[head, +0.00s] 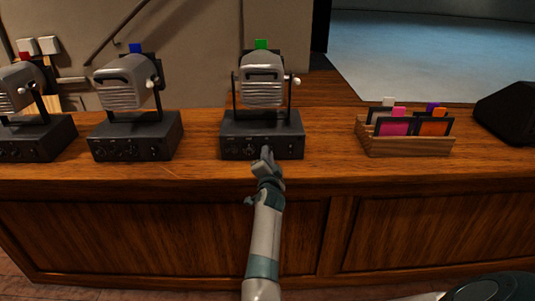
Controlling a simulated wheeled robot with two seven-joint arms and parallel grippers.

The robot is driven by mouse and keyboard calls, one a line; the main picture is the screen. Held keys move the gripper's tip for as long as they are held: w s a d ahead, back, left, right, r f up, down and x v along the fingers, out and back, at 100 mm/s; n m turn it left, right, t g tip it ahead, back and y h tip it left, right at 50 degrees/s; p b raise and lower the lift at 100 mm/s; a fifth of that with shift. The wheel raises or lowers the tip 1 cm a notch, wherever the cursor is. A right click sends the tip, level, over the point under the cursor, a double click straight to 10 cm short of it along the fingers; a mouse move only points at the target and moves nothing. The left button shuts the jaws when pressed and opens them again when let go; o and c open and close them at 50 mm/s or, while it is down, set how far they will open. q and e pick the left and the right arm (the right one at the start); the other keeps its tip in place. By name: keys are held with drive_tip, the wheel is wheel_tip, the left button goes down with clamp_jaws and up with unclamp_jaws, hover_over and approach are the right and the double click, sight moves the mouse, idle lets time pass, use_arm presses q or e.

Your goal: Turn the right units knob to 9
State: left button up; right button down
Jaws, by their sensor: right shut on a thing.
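Three black control boxes with grey lamps on top stand in a row on the wooden desk. My right gripper (267,157) is at the front face of the box with the green tag (231,145), the rightmost of the three. It is shut on a knob on that face, which the fingers hide. The number the knob points to cannot be read. Other small knobs show on the box with the blue tag (134,148) and on the box with the red tag (35,142). My left gripper is not in view.
A wooden rack (402,147) with coloured framed cards stands to the right of the boxes. A black wedge-shaped speaker (508,112) is at the far right. The desk top (332,140) between the green-tagged box and the rack is clear.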

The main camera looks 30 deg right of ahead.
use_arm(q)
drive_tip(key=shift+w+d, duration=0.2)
use_arm(e)
drive_tip(key=shift+f+m, duration=0.1)
drive_tip(key=shift+m, duration=0.3)
drive_tip(key=c, duration=1.6)
unclamp_jaws()
drive_tip(key=shift+c, duration=0.2)
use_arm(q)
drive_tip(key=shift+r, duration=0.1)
